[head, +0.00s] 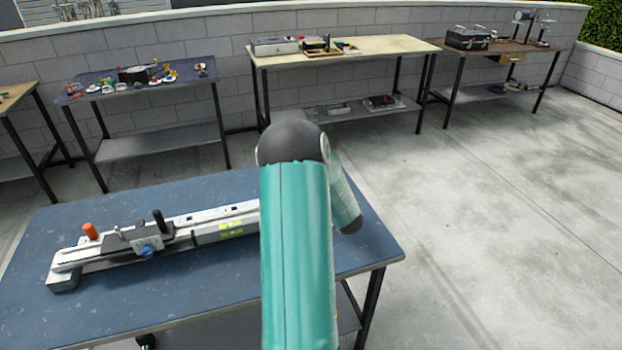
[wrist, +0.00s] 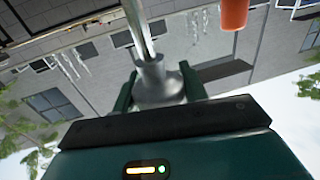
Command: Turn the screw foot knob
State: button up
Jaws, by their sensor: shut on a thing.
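In the wrist view, a grey metal screw foot knob (wrist: 158,85) with a flared body and a shiny rod sits between the two dark green fingers of my gripper (wrist: 157,78). The fingers are shut on it, one on each side. In the head view, a long silver and white device (head: 205,228) lies on the blue table, with an orange knob, black handles and a blue knob at its left part. Its right end is hidden behind my teal arm. My gripper and the screw foot knob are hidden in the head view.
The blue-topped table (head: 165,300) is bare around the device. In the wrist view, an orange cylinder (wrist: 234,14) hangs near the top, right of the rod. Behind, a table with small items (head: 140,80) and a cream table (head: 375,47) stand along a block wall. The floor at right is clear.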

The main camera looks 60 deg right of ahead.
jog(key=o, duration=1)
jog(key=shift+c, duration=0.2)
jog(key=v, duration=1.3)
jog(key=shift+s+a, duration=0.25)
jog(key=shift+s, duration=0.1)
